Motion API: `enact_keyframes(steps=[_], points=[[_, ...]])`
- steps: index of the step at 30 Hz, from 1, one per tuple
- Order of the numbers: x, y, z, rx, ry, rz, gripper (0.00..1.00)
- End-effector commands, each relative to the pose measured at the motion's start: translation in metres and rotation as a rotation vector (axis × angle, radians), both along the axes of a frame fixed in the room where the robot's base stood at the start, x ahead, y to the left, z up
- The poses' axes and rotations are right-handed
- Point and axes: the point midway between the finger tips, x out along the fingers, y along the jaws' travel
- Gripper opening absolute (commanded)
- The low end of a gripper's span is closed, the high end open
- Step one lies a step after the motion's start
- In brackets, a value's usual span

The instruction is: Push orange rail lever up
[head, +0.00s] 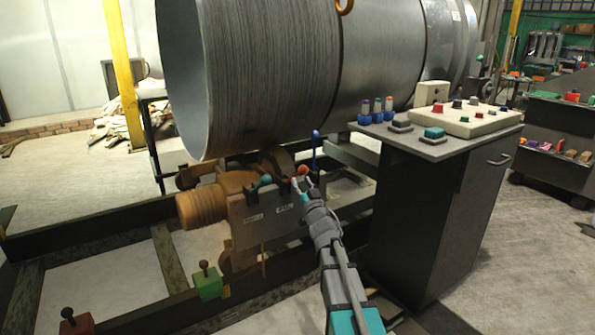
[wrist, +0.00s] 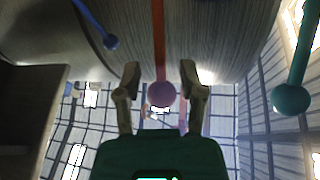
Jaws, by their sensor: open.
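The orange rail lever (head: 303,171) shows its round knob on top of the machine box in the head view. In the wrist view its orange-red rod (wrist: 158,40) runs down from the top edge to a ball that looks pinkish. My gripper (head: 302,184) is just below and in front of the knob in the head view. In the wrist view my gripper (wrist: 160,75) is open, one finger on each side of the lever, with gaps between. I cannot tell whether the ball touches the palm.
A blue lever (head: 316,136) stands to the right and a teal lever (head: 265,180) to the left in the head view. A large metal cylinder (head: 270,70) lies above the box. A dark control cabinet (head: 415,215) stands close on the right.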

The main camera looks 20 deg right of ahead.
Motion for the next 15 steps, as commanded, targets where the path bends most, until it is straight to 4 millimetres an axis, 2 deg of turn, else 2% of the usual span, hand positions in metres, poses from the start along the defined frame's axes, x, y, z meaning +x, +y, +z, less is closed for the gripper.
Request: enact_keyframes(steps=[1,6,15], points=[[0.01,0.0,0.005,0.0,0.0,0.0,0.51],[0.026,0.002,0.011,0.002,0.0,0.001,0.51],[0.035,0.003,0.014,0.0,0.0,0.0,0.51]])
